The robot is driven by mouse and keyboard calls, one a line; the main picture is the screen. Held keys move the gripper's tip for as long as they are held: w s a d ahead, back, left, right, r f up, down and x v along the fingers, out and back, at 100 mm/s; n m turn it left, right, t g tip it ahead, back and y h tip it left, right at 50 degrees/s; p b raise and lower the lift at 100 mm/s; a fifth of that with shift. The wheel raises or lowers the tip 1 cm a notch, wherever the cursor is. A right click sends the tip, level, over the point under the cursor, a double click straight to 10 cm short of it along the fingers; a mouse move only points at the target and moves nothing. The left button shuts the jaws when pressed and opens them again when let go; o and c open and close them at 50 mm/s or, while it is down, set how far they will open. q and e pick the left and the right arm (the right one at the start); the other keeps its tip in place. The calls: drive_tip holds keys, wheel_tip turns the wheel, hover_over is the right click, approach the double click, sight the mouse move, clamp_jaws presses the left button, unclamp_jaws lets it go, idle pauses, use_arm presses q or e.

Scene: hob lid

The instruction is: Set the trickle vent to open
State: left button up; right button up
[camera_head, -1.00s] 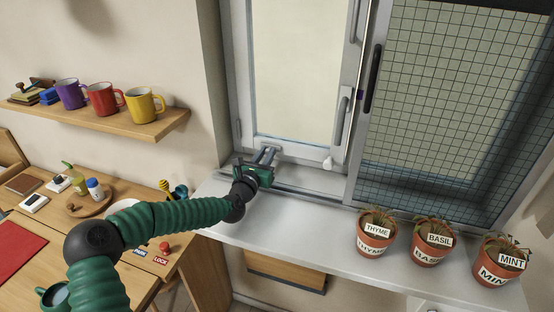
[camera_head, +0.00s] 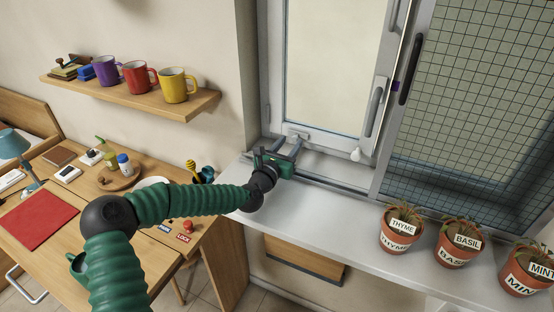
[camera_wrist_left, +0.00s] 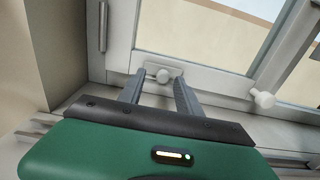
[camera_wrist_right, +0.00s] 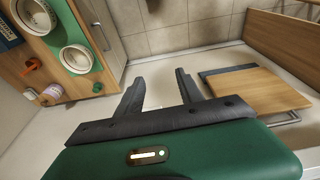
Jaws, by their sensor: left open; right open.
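The trickle vent appears to be the small pale plate with a round knob (camera_wrist_left: 163,75) on the window's bottom rail, in the left wrist view. My left gripper (camera_head: 284,142) is at the foot of the window in the head view. Its fingers (camera_wrist_left: 158,80) are open, one on either side of the knob in the picture. I cannot tell whether they touch it. The vent's setting cannot be read. My right gripper (camera_wrist_right: 160,82) is open and empty in its own wrist view, and outside the head view.
Pots of thyme (camera_head: 399,231), basil (camera_head: 458,245) and mint (camera_head: 527,274) stand on the right of the sill (camera_head: 325,205). A mug shelf (camera_head: 135,96) is at left.

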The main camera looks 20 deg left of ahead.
use_arm(q)
drive_tip(key=s, duration=0.9)
drive_tip(key=s+a, duration=0.1)
drive_tip(key=s, duration=0.4)
drive_tip(key=shift+s+f+p, duration=0.1)
drive_tip(key=shift+s+p, duration=0.15)
drive_tip(key=shift+p, duration=0.05)
drive_tip(key=shift+f, duration=0.1)
